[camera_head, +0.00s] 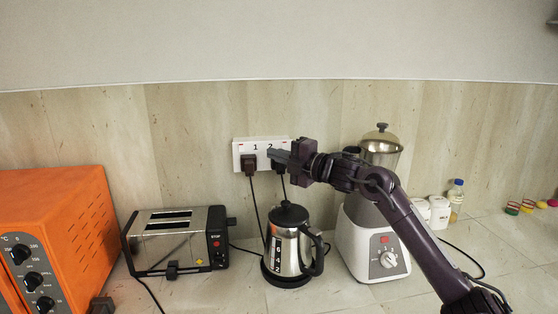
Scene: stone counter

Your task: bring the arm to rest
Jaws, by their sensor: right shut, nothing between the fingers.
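My right arm reaches in from the lower right and bends to the left. My right gripper (279,155) is shut and empty, in front of the wall socket (238,159) in the picture. It hides part of the socket's right side and overlaps the right plug (279,167); I cannot tell whether it touches that plug. My left gripper is not in view.
A steel kettle (287,248) stands below the gripper. A blender (372,240) stands partly behind my forearm. A toaster (172,240) and an orange oven (62,225) stand at left. White canisters (439,213) and a bottle (455,199) stand at right.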

